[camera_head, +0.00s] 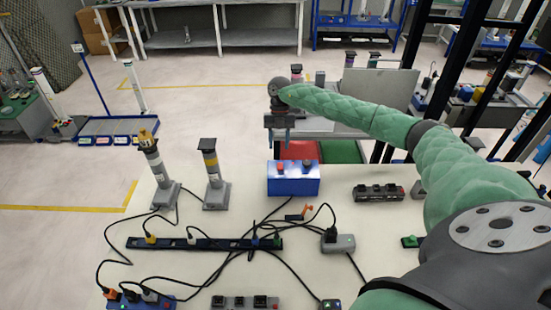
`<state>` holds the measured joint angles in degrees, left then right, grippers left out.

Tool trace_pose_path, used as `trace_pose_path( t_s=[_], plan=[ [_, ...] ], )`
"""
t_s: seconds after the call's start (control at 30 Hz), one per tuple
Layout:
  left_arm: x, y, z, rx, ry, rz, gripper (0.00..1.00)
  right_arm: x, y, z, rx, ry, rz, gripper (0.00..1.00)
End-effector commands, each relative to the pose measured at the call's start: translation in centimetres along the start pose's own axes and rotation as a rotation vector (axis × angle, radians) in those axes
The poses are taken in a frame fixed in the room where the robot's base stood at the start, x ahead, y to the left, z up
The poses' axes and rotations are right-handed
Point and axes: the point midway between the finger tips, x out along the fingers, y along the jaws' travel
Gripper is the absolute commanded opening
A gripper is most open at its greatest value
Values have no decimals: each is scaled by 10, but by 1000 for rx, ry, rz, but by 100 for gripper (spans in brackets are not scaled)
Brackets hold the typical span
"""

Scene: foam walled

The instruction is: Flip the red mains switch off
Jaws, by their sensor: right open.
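My right gripper (279,134) hangs at the end of my green right arm, pointing down, above and beyond the blue box. It is open, with nothing seen between its fingers. A small orange-red piece (305,210) lies in front of the box. My left gripper is not in view.
Two grey posts (213,175) stand left of the box. A long dark power strip (205,243), a blue strip (140,301) and a grey adapter (338,243) lie among loose black cables. A dark socket block (379,193) sits right of the box.

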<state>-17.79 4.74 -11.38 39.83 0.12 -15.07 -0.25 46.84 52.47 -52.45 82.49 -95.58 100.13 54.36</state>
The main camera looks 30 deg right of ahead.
Motion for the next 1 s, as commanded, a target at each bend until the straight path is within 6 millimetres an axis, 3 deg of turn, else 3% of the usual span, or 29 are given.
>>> trace_pose_path(
  t_s=[0.13,0.33,0.7,1.0],
  plan=[
    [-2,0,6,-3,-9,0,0,-2,-8,2,16,-1,-23,42],
    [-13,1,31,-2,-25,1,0,19,-8,0,16,0,-22,42],
    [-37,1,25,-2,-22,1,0,66,-8,1,15,0,-19,42],
    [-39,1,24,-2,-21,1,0,74,-8,2,13,-2,-18,42]
  ],
)
